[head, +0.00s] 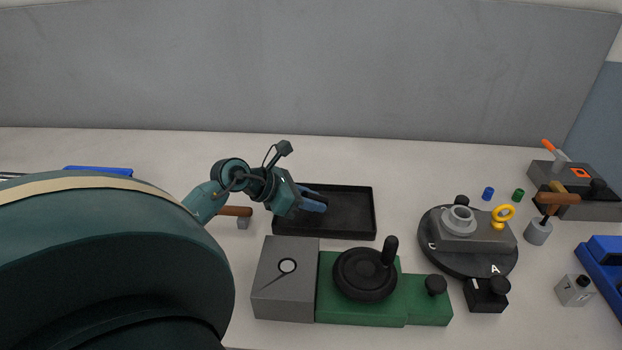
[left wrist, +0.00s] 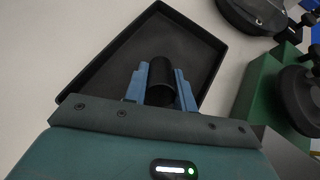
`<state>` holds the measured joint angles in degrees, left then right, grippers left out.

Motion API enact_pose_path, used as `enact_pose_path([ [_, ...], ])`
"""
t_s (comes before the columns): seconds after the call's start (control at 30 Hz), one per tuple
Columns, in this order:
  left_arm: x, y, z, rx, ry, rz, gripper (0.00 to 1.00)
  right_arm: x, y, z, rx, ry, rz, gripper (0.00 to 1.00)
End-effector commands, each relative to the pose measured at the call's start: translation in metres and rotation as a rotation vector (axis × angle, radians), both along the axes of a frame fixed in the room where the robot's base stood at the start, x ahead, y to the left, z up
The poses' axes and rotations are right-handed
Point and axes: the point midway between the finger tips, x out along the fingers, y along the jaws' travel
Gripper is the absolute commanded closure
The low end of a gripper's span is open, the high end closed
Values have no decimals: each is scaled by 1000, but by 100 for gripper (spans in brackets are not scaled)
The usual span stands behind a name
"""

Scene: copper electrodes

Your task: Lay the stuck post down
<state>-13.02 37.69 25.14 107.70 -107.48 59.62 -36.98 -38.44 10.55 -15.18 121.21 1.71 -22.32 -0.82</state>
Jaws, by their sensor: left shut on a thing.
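My left gripper (head: 316,202) reaches in from the left and is over the left part of a black tray (head: 367,222). In the left wrist view its blue fingers (left wrist: 160,90) are shut on a dark, short cylinder, the post (left wrist: 161,72). The post's rounded end points toward the tray interior. The tray (left wrist: 88,78) shows around it in that view. Whether the post touches the tray floor cannot be told. In the head view the post is hidden by the gripper. My right gripper is not in view.
A grey and green device with a black handwheel (head: 365,274) stands just in front of the tray. A round black turntable (head: 462,262) is to the right. A wooden-handled tool (head: 238,212) lies left of the tray. Blue (head: 488,193) and green (head: 518,195) small pieces stand behind the turntable.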

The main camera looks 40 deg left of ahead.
Motion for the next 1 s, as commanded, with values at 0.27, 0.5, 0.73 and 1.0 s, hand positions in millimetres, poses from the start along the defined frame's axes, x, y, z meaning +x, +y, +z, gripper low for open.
enact_pose_path([
  [0.27,0,0,-7,0,-2,0,100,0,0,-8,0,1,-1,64],
  [0.5,0,0,-13,0,-2,-1,100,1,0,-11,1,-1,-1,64],
  [0.73,0,0,-13,0,-1,-1,59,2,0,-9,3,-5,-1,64],
  [1.0,0,0,-13,0,0,0,45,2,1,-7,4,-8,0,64],
])
